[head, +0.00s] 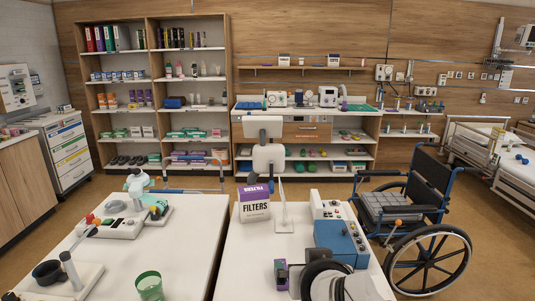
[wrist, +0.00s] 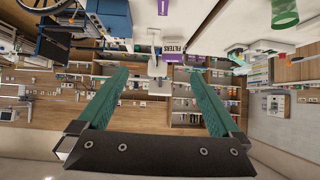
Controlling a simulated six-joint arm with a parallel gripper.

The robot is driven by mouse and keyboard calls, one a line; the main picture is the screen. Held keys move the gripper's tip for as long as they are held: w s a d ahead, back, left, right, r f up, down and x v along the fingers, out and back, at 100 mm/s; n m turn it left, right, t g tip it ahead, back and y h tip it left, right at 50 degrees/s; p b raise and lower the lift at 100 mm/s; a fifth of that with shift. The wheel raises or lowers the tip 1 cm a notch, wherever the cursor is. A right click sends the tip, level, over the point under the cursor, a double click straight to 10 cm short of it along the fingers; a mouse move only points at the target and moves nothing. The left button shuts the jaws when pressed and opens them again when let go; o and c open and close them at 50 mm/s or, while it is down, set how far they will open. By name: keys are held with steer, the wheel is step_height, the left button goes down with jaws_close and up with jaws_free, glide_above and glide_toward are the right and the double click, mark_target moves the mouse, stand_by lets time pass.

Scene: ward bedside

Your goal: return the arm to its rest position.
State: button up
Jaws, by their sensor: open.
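My gripper (wrist: 159,75) shows in the wrist view, with two green fingers reaching up from a dark crossbar. The fingers are wide apart and nothing is between them. The wrist picture is upside down, with the tables at its top and the shelves beyond the fingers. The fingers appear clear of the tables and of everything on them. I cannot make out the gripper in the head view, so its height is hard to judge.
In the head view, a purple-and-white filters box (head: 254,203), a blue device (head: 341,241) and a white post (head: 283,213) stand on the right table (head: 240,262). A green cup (head: 149,285) stands on the left table (head: 190,235). A wheelchair (head: 425,215) stands at right.

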steer(key=s+f+m+g, duration=0.3)
steer(key=s+f+g, duration=0.2)
steer(key=s, duration=0.7)
steer(key=s+f+m+g+y, duration=0.1)
steer(key=s+f+g, duration=0.4)
steer(key=s, duration=0.8)
steer(key=shift+d+f+m, duration=0.15)
steer(key=shift+f+m, duration=0.7)
steer(key=shift+m, duration=0.05)
